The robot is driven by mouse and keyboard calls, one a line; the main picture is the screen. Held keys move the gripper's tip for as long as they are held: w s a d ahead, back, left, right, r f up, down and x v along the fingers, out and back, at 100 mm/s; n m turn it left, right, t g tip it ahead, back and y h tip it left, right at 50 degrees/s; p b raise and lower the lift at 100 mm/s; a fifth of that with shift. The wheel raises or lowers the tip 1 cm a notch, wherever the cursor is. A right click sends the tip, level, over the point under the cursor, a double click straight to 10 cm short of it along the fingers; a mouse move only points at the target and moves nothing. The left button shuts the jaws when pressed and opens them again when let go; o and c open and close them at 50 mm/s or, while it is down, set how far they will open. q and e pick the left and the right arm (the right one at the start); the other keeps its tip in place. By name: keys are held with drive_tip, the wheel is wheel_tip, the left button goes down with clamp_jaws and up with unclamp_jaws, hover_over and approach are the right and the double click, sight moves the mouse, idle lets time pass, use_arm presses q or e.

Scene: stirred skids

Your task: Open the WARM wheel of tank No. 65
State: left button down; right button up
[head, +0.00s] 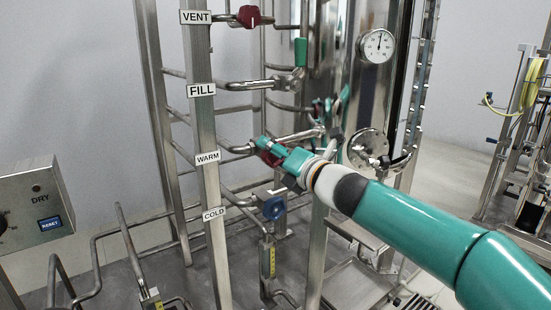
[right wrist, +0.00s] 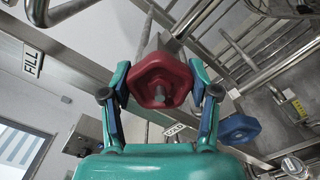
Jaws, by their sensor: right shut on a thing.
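The WARM label (head: 207,158) is on an upright steel post, on the pipe rack. A red wheel (head: 269,158) sits on the pipe to the right of this label. My right gripper (head: 268,148) is around the red wheel and partly hides it in the head view. In the right wrist view the red wheel (right wrist: 160,80) is between the two fingers of my right gripper (right wrist: 160,88), which are shut on its sides. I cannot read a tank number. My left gripper is not in view.
A blue wheel (head: 273,207) is just below, near the COLD label (head: 213,214); it also shows in the right wrist view (right wrist: 238,129). Another red wheel (head: 249,16) is at VENT. Pipes and posts crowd the area. A dial gauge (head: 376,46) is at upper right.

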drive_tip(key=n, duration=0.1)
drive_tip(key=f+n+b, duration=0.1)
drive_tip(key=n, duration=0.1)
drive_tip(key=shift+a+n, duration=0.1)
drive_tip(key=shift+n, duration=0.2)
drive_tip(key=shift+n+b, duration=0.4)
drive_tip(key=shift+n, duration=1.4)
drive_tip(key=o, duration=1.2)
drive_tip(key=shift+w+r, duration=0.1)
drive_tip(key=shift+c, duration=0.2)
drive_tip(key=shift+r, duration=0.15)
